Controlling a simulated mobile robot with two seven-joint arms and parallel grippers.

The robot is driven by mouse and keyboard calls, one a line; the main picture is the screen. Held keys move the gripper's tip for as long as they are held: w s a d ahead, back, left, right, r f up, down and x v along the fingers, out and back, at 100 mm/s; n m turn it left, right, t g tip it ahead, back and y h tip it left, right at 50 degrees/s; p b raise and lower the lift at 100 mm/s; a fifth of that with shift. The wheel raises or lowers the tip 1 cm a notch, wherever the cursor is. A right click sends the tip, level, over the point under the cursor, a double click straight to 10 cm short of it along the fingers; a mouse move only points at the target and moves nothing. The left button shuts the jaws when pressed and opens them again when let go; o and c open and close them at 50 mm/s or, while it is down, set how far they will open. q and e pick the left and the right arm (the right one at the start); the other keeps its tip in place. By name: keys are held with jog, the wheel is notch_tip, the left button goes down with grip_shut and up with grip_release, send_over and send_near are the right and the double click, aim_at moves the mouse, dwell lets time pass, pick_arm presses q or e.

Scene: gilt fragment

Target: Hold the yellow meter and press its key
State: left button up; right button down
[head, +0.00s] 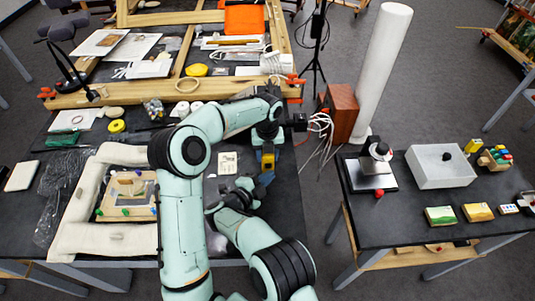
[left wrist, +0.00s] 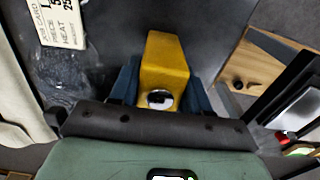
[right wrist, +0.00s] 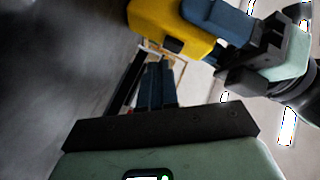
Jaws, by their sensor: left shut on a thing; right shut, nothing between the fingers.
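The yellow meter (head: 268,161) is held above the dark table near its right edge. My left gripper (left wrist: 160,88) is shut on it, one blue finger on each side. The left wrist view shows a round pale and dark face on the meter (left wrist: 166,62). In the right wrist view the meter (right wrist: 165,22) is at the top, with a small dark key (right wrist: 173,45) on its near end. My right gripper (head: 265,180) is shut and empty just below the meter. Its fingertips (right wrist: 158,65) look close to the key but apart from it; the exact gap is unclear.
A printed card (head: 228,162) lies on the table left of the meter. A padded white frame (head: 75,205) around a wooden board is further left. A wooden rail (head: 150,94) crosses behind. A second table (head: 400,210) with a white tray (head: 440,166) stands right, across a gap.

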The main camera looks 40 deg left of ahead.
jog(key=shift+s+d, duration=1.95)
jog(key=shift+s, duration=0.15)
pick_arm(q)
jog(key=o, duration=1.2)
jog(key=shift+c, duration=0.2)
